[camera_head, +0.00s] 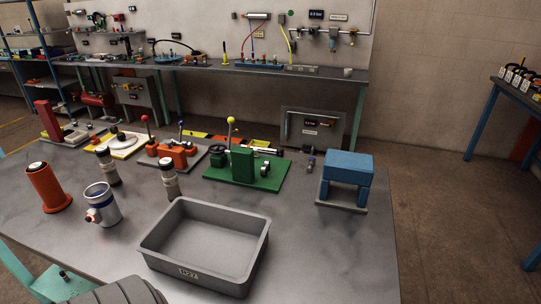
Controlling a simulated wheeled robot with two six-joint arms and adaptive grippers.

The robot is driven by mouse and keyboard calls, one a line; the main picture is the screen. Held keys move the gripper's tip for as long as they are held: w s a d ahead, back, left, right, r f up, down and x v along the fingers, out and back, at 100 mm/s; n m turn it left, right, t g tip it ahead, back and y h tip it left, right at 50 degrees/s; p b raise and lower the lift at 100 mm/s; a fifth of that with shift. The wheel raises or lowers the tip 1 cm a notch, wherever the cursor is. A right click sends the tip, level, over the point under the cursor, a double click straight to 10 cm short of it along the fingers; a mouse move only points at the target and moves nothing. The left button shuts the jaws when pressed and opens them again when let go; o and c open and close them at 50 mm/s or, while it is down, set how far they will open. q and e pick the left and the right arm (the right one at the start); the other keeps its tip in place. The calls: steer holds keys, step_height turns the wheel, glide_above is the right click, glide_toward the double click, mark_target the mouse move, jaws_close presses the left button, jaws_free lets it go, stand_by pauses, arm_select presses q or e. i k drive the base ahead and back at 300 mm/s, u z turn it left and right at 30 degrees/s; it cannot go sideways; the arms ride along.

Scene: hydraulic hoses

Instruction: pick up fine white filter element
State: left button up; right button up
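Either could be the fine white filter element; I cannot tell which from here. An orange cylinder with a dark top (48,188) stands at the far left. Neither of my grippers is in view.
An empty grey bin (262,236) with a label stands at the table's front middle. Behind are orange (172,154) and green (270,175) fixtures with upright levers, and a blue block stand (347,168) at right. The tabletop right of the bin is clear.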

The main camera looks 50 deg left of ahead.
mark_target(170, 179)
steer(key=z, duration=0.75)
steer(key=k, duration=0.6)
steer(key=u, duration=1.35)
